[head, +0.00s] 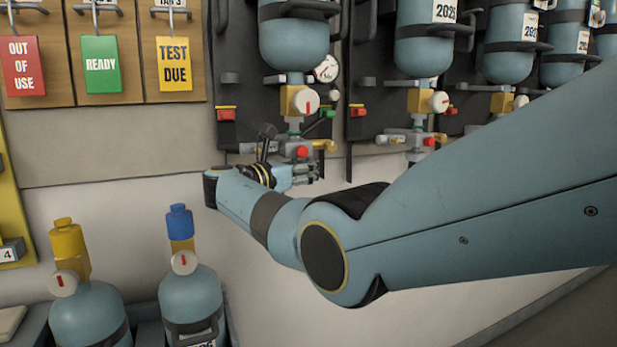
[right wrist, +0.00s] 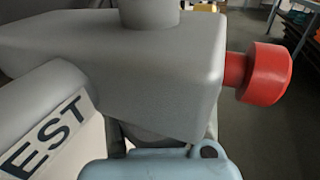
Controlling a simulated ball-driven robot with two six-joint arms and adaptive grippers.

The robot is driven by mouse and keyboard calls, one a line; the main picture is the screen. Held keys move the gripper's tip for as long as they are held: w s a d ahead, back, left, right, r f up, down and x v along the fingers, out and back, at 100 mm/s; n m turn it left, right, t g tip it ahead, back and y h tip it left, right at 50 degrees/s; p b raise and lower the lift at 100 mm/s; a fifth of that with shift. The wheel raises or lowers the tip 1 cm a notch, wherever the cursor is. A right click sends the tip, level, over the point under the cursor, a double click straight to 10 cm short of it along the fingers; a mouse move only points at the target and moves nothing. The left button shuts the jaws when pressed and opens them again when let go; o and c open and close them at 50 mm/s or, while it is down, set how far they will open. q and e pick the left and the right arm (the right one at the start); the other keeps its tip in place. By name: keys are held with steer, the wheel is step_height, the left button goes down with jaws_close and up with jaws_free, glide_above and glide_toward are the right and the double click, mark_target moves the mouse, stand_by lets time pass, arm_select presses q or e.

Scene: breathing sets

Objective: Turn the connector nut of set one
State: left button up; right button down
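Set one, the leftmost hung set, has a blue cylinder (head: 293,42) with a brass valve block (head: 292,98) under it. Below the valve a grey collar, which looks like the connector nut (head: 295,124), joins a grey block (head: 288,147) with a red knob (head: 302,152). My right gripper (head: 304,172) is just below that block, partly hidden by my wrist. In the right wrist view the grey block (right wrist: 150,75) and red knob (right wrist: 265,74) are close ahead, covering most of the fingers. I cannot tell whether they touch anything. My left gripper is out of view.
More hung sets, such as one cylinder (head: 423,40), stand to the right. A green knob (head: 327,113) and a gauge (head: 326,68) are beside set one. Two standing cylinders (head: 90,315) (head: 190,295) are at lower left. Tags such as READY (head: 101,64) hang upper left.

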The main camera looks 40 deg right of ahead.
steer(key=shift+f, duration=0.1)
steer(key=c, duration=0.9)
jaws_free()
steer(key=shift+o, duration=0.2)
steer(key=s+a, duration=0.1)
steer(key=a, duration=1.1)
steer(key=shift+s, duration=0.35)
